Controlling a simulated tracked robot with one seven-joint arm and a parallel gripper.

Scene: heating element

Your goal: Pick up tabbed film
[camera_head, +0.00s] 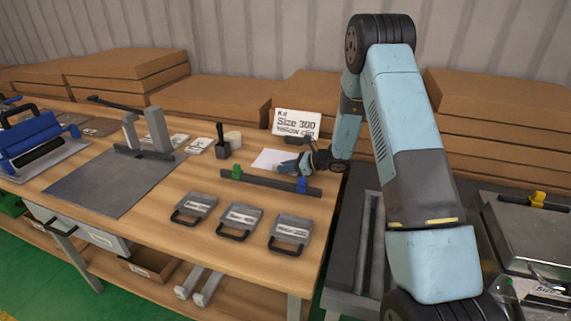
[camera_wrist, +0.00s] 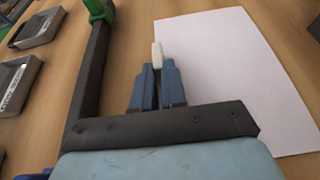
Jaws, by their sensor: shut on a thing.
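The tabbed film is a flat white sheet (camera_head: 267,158) on the wooden table, near its back right part. In the wrist view the film (camera_wrist: 225,60) fills much of the right side, with a small pale tab (camera_wrist: 157,56) at its left edge. My gripper (camera_head: 283,168) reaches in from the right, low over the film. In the wrist view my gripper's blue fingers (camera_wrist: 156,78) are shut on the tab. The sheet looks flat; I cannot tell whether any of it is off the table.
A dark bar (camera_head: 255,182) with green and blue clips lies just in front of the film. A sign (camera_head: 297,123) reading "Size 300 Yellow clip" stands behind it. A black-handled tool (camera_head: 223,148) stands to the left. Several handled grey plates (camera_head: 241,217) lie along the front.

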